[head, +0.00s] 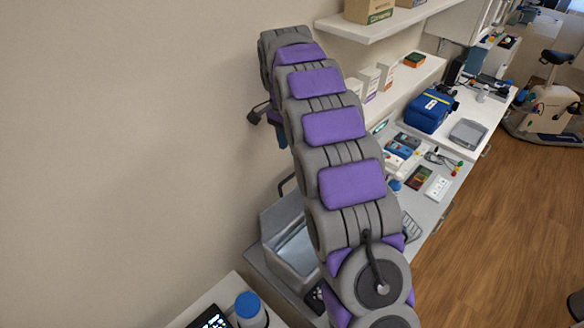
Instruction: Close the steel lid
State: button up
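A steel box (270,246) stands against the wall, left of the lower part of my arm. Its pale interior shows, so it looks open at the top. A grey panel with a dark curved handle stands along its back and may be the steel lid (284,209). My arm covers the right side of the box and panel. My arm rises up the middle of the view and bends away at the top. My gripper (266,116) shows only as a small dark part beside the upper arm, well above the box. Its fingers are mostly hidden, and I cannot tell their opening.
A white counter (432,207) runs right of my arm, with a blue bag (428,110), a grey tray (468,133) and small devices. Shelves with boxes (369,10) hang above. A blue-capped container (249,308) stands at the bottom left. Wooden floor (500,220) is open at right.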

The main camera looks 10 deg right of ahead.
jog(key=f, duration=0.6)
jog(key=s+f+p, duration=0.1)
jog(key=f, duration=0.2)
jog(key=shift+d, duration=0.35)
grip_shut()
